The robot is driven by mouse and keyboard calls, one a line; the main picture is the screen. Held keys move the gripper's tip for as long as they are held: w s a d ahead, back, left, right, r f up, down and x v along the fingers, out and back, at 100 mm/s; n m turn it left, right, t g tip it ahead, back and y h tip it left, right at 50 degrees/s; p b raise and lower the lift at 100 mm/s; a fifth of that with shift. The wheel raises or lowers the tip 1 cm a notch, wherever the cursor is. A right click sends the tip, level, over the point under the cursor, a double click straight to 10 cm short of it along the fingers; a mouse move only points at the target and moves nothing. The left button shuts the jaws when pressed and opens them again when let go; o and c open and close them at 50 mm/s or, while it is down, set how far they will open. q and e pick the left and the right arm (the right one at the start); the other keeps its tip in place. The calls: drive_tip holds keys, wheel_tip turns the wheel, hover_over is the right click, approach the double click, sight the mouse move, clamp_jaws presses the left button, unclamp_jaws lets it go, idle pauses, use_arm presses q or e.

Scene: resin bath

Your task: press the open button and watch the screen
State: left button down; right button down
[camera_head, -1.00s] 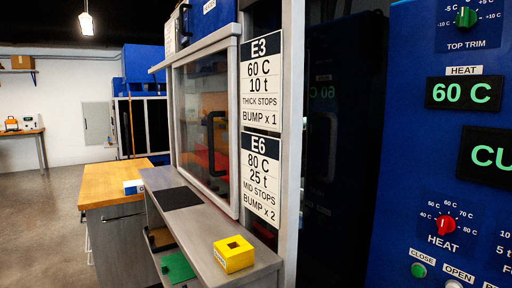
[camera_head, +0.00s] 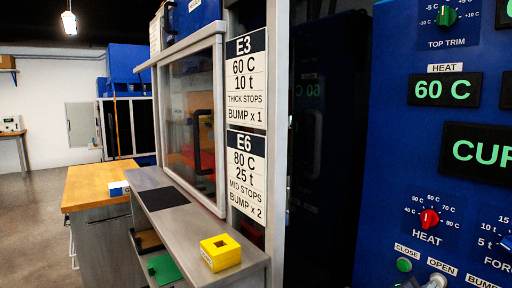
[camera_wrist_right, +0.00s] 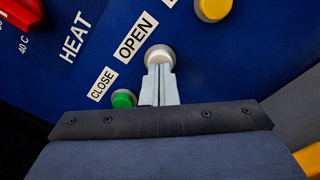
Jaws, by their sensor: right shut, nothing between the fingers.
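The white open button (camera_wrist_right: 160,54) is under the OPEN label in the right wrist view. It also shows at the bottom edge of the head view (camera_head: 437,280). My right gripper (camera_wrist_right: 160,70) is shut and empty, with its tips at the button, seemingly touching it. I cannot tell whether the button is pushed in. The screen (camera_head: 483,153) on the blue panel shows green letters "CUR", cut off by the right edge. A smaller heat display (camera_head: 446,90) reads 60 C. My left gripper is not in view.
The green close button (camera_wrist_right: 123,99) sits close beside my right gripper, and a yellow button (camera_wrist_right: 212,8) lies on the other side. A red heat knob (camera_head: 429,219) is above. A grey bench with a yellow block (camera_head: 221,252) stands left.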

drive_tip(key=v, duration=0.3)
drive_tip(key=shift+s+a+b, duration=0.2)
drive_tip(key=shift+b, duration=0.2)
idle(0.5)
idle(3.2)
